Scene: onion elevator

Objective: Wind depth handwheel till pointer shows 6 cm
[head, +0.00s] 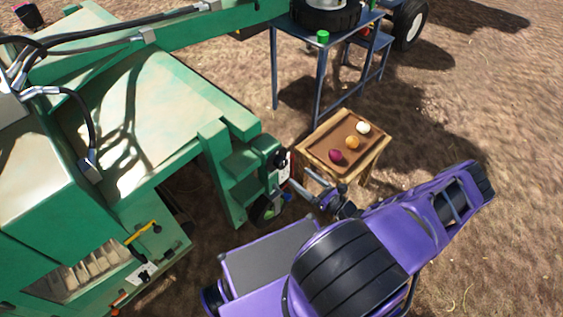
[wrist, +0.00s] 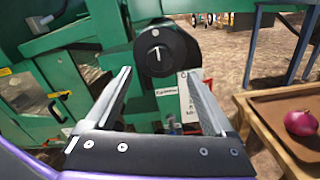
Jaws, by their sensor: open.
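In the wrist view a black round knob (wrist: 165,48) with a white line on its face sits on the green machine, just beyond and between my fingertips. A white plate with small markings (wrist: 189,98) is below it, partly hidden by my right finger; no pointer reading can be made out. In the head view the knob shows as a dark round shape (head: 280,160) beside the white plate (head: 285,172). I cannot tell surely that this knob is the depth handwheel. My gripper (wrist: 158,76) is open and empty, facing the knob and apart from it.
A wooden stand with a brown tray (head: 322,146) holding a red, an orange and a white onion is close to the right of my gripper. A blue metal frame (head: 320,75) stands behind. The green machine (head: 150,110) fills the left; bare soil is open at right.

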